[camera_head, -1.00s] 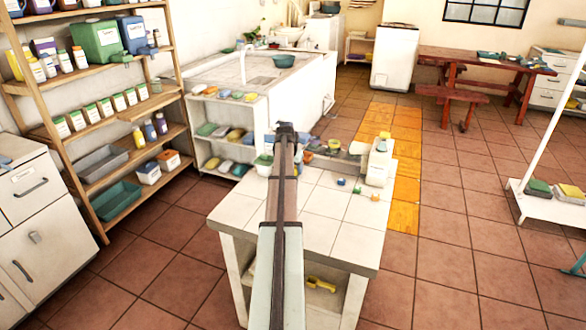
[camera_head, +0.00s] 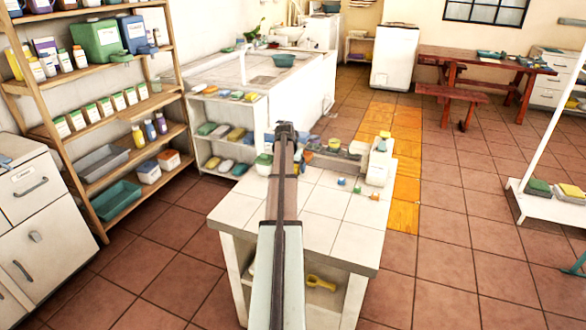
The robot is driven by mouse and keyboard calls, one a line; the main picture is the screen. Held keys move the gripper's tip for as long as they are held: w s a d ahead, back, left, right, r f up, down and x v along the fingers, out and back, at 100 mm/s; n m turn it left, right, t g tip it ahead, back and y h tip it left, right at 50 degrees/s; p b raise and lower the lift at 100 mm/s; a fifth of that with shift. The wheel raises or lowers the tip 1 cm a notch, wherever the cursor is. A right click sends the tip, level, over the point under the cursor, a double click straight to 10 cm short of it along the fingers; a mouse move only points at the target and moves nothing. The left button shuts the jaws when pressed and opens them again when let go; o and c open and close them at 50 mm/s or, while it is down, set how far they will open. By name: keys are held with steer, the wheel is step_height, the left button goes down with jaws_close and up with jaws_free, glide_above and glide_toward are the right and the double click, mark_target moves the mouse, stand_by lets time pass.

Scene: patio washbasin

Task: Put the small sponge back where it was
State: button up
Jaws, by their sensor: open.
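My arm reaches up the middle of the view over the white tiled table (camera_head: 352,243). The dark end of the arm, which I take for my gripper (camera_head: 285,129), is over the far left part of the table. It is small and its fingers are not clear; I see nothing held in it. Several small sponge-like blocks sit on the side shelves (camera_head: 206,107) of the white basin, left of my gripper. A small blue block (camera_head: 341,182) lies on the table, right of my arm. I cannot tell which piece is the small sponge.
A wooden shelf rack (camera_head: 92,215) with bottles and trays is at left. The near tabletop is clear. A yellow scoop (camera_head: 319,283) lies on its lower shelf.

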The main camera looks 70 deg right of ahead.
steer(key=v, duration=1.1)
steer(key=shift+r, duration=0.3)
